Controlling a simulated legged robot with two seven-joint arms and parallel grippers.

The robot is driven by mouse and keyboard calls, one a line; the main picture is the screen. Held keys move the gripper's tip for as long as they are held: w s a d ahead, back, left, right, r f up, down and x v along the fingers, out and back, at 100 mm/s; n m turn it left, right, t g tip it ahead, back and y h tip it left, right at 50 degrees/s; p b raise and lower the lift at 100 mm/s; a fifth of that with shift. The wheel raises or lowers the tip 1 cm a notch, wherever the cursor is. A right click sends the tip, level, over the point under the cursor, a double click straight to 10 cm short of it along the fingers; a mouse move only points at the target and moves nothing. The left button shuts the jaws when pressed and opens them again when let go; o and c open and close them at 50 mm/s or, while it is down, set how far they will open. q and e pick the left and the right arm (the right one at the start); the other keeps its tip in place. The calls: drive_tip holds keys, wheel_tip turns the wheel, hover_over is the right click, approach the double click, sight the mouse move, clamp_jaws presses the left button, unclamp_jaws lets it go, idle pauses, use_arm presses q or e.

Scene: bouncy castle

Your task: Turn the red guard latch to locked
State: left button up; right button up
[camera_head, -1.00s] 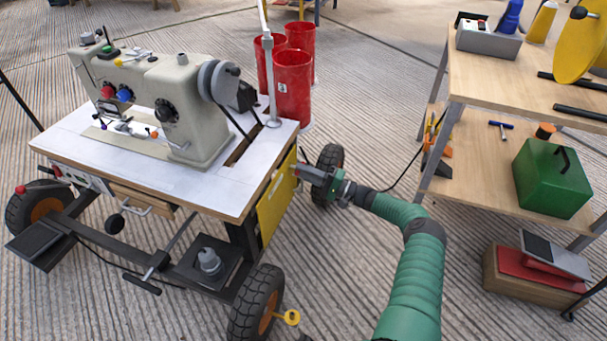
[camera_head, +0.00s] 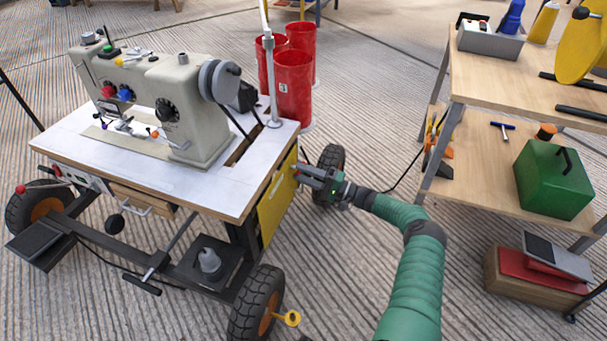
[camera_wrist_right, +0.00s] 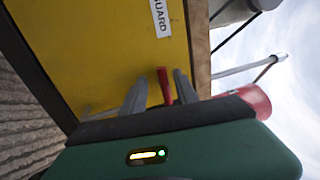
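The red guard latch (camera_wrist_right: 164,86) is a small red lever on the yellow guard panel (camera_wrist_right: 100,50), beside a white label reading "GUARD". In the wrist view it stands nearly upright, slightly tilted, between the two fingers of my right gripper (camera_wrist_right: 160,93). Gaps show on both sides of it, so the fingers are around it but not clamped. In the head view my right gripper (camera_head: 308,173) reaches in at the right end of the sewing table, by the yellow panel (camera_head: 277,203). The latch is tiny there and partly hidden by the fingers. My left gripper is out of view.
The sewing machine (camera_head: 155,105) stands on a wheeled table (camera_head: 90,165). A black wheel (camera_head: 331,170) is close behind my right gripper. Red bins (camera_head: 293,90) stand beyond the table. A wooden shelf unit (camera_head: 480,185) is at right, with open floor between.

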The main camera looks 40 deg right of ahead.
drive_tip(key=p+v, duration=0.3)
drive_tip(key=v, duration=1.4)
drive_tip(key=shift+f, duration=0.15)
